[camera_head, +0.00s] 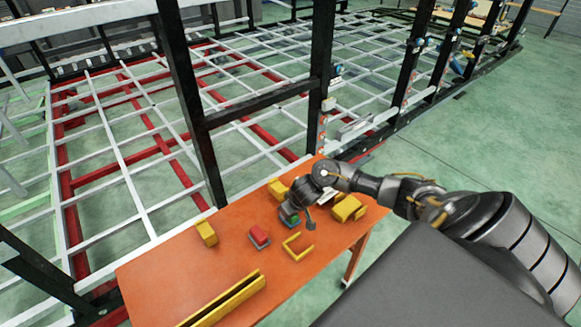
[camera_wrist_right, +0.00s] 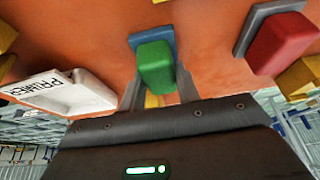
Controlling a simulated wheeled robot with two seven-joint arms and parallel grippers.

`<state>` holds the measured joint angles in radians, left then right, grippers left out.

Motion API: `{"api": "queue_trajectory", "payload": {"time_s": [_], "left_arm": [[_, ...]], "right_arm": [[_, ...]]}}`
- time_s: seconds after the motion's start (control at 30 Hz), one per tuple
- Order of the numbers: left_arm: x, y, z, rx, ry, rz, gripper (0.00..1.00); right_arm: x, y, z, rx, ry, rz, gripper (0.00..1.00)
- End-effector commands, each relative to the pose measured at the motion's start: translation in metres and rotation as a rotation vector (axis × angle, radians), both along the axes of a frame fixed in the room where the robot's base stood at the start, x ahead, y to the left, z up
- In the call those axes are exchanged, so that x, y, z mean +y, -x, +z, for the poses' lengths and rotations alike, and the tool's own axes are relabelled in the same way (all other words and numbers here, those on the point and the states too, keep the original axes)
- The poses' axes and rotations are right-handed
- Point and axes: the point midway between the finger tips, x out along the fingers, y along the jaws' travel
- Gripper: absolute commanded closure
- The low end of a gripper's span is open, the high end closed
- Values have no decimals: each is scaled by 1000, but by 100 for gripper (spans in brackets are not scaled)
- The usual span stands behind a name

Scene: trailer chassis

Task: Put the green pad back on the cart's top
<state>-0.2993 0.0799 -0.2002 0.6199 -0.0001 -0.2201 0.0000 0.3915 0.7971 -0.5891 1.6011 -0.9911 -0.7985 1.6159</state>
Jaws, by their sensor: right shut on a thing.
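The green pad (camera_wrist_right: 155,66), a green block with a blue base plate (camera_wrist_right: 153,40), sits between the two fingers of my right gripper (camera_wrist_right: 158,84) in the right wrist view. The gripper is shut on it. In the head view the green pad (camera_head: 287,214) shows only partly below my right gripper (camera_head: 293,209), at the cart's orange top (camera_head: 205,277). I cannot tell whether its base touches the top or hangs just above it. My left gripper is not in view.
A red pad (camera_head: 259,234) stands left of the green one. A white tray marked PRIMER (camera_wrist_right: 70,93) is close by. Yellow blocks (camera_head: 206,232), a yellow U-shaped bracket (camera_head: 298,247) and a long yellow rail (camera_head: 225,300) lie on the top. A dark chassis post (camera_head: 190,105) rises behind.

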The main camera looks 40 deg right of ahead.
Motion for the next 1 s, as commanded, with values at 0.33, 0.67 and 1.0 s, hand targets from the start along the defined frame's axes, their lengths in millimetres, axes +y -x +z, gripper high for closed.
{"api": "queue_trajectory", "payload": {"time_s": [0.33, 0.67, 1.0], "left_arm": [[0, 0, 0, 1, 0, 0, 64], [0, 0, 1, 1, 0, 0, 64], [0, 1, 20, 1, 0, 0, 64]], "right_arm": [[1, 2, -3, 6, 0, 1, 48], [0, 2, 0, 4, 0, 1, 46], [1, 23, 56, 1, 2, 3, 46]]}}
